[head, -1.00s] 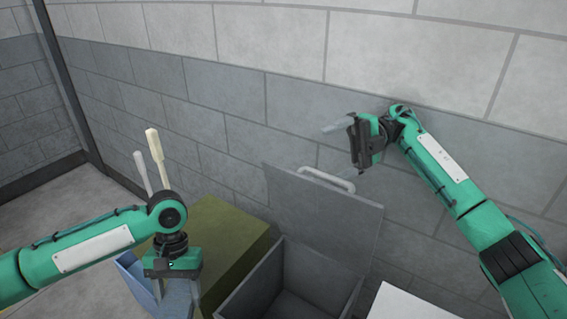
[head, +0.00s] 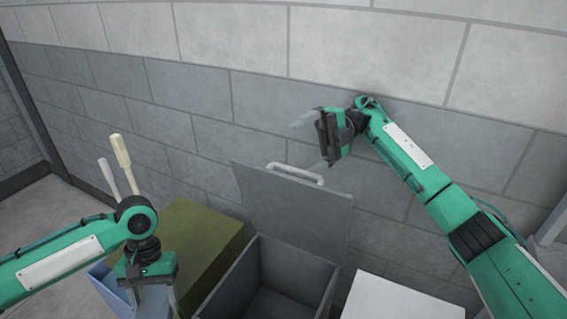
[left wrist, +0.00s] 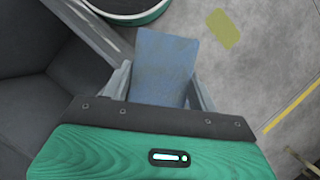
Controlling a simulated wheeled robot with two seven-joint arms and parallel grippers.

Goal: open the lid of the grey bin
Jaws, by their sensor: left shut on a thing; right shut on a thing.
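The grey bin (head: 228,291) stands at the lower middle of the head view, its mouth uncovered. Its lid (head: 290,215) stands raised at the wall side, with a pale bar handle (head: 295,175) near its top edge. My left gripper (head: 150,298) is left of the bin, shut on a blue container (head: 103,285). A blue panel (left wrist: 165,65) also shows between its fingers in the left wrist view.
A green box (head: 205,235) stands between my left gripper and the bin. A cream handle (head: 121,152) and a grey handle (head: 109,178) stick up behind my left arm. A white surface (head: 400,300) lies right of the bin. A block wall (head: 200,100) closes the back.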

